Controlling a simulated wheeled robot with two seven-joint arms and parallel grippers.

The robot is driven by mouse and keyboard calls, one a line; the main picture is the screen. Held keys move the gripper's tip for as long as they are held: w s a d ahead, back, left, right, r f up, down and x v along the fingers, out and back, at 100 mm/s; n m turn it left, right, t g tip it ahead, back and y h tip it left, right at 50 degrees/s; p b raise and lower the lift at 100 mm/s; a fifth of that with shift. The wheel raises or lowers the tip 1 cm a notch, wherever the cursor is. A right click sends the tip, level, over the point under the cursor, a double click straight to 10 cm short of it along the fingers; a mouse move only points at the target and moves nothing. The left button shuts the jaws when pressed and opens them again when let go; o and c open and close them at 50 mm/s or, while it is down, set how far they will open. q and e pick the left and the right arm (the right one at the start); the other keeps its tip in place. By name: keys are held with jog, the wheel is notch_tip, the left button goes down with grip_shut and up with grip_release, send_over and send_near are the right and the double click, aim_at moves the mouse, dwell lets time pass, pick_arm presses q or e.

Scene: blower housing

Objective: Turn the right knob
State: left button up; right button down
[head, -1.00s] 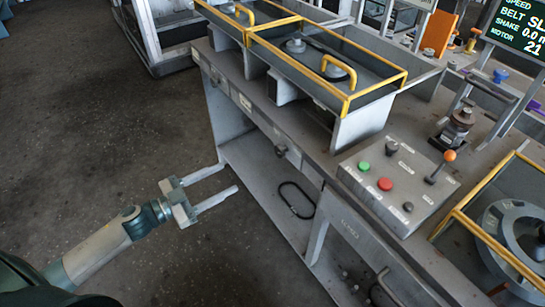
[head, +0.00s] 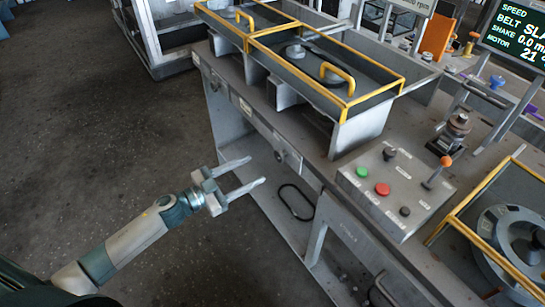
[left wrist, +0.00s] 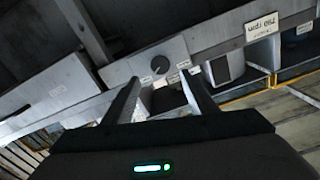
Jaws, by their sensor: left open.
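A small dark round knob (head: 279,156) sits on the front rail of the bench, below the yellow-edged trays. In the left wrist view the same kind of dark knob (left wrist: 160,66) shows on a light label plate, ahead of and between my fingers. My left gripper (head: 257,170) is open and empty, its fingers pointing at the rail. It is apart from the knob in the head view; the wrist view also shows its open fingers (left wrist: 160,80). Another small dark knob-like part (head: 214,85) is further left on the rail. My right gripper is not in view.
A control box (head: 372,200) with green and red buttons, dark knobs and an orange-topped lever stands on the bench. Yellow-edged trays (head: 345,112) rise above the rail. A lower shelf (head: 262,205) holds a black loop. The floor left of the bench is clear.

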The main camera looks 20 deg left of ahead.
aim_at(277, 157)
pick_arm(q)
jog(key=p+x, duration=0.1)
jog(key=x, duration=0.6)
jog(key=shift+w+d, duration=0.25)
jog(key=shift+w, duration=0.1)
jog(key=shift+w+d, duration=0.25)
jog(key=shift+w, duration=0.05)
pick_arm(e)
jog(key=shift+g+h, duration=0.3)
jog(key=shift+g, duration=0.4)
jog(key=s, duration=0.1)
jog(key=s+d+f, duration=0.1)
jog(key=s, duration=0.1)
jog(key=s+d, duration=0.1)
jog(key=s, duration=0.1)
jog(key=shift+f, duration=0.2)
pick_arm(q)
jog(key=c, duration=1.1)
jog(key=shift+o, duration=0.2)
jog(key=shift+m, duration=0.3)
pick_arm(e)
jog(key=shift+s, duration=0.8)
